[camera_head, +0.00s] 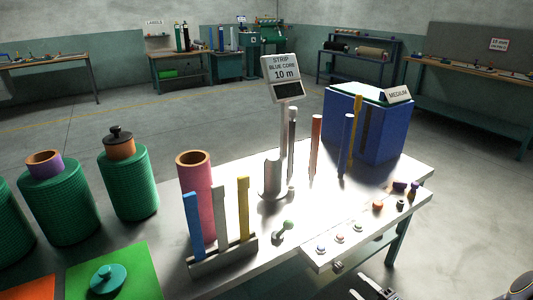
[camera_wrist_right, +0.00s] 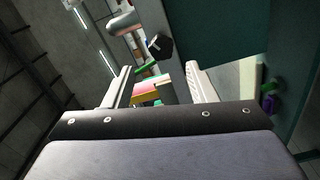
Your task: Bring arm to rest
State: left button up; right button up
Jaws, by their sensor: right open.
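My right gripper (camera_head: 347,280) is at the bottom of the head view, beside the front edge of the white table (camera_head: 405,200) and apart from it. Its two fingers are spread with nothing between them. In the right wrist view the open jaws (camera_wrist_right: 158,82) are empty too, with a table underside and leg close beyond them. A rounded part of my own arm shows at the lower right of the head view. My left gripper is not in view.
Floor to the right (camera_head: 480,220) is clear.

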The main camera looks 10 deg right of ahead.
jog(key=s+a+r+n+g+y+p, duration=0.2)
jog(key=s+a+r+n+g, duration=0.5)
jog(key=r+n, duration=0.55)
jog(key=s+a+r+n+g+y+p, duration=0.25)
jog(key=a+r+n+g, duration=0.25)
jog(key=a+r+n, duration=0.8)
jog(key=s+d+r+n+h+p, duration=0.1)
jog(key=s+n, duration=0.3)
jog(key=n, duration=0.4)
jog(key=s+d+r+n+h+p, duration=0.1)
jog(key=s+n+h, duration=0.3)
jog(key=n, duration=0.4)
jog(key=s+d+r+n+t+h+p, duration=0.1)
jog(key=s+d+n+h, duration=0.2)
jog(key=n, duration=0.6)
jog(key=shift+s+r, duration=0.2)
jog(key=shift+s, duration=0.2)
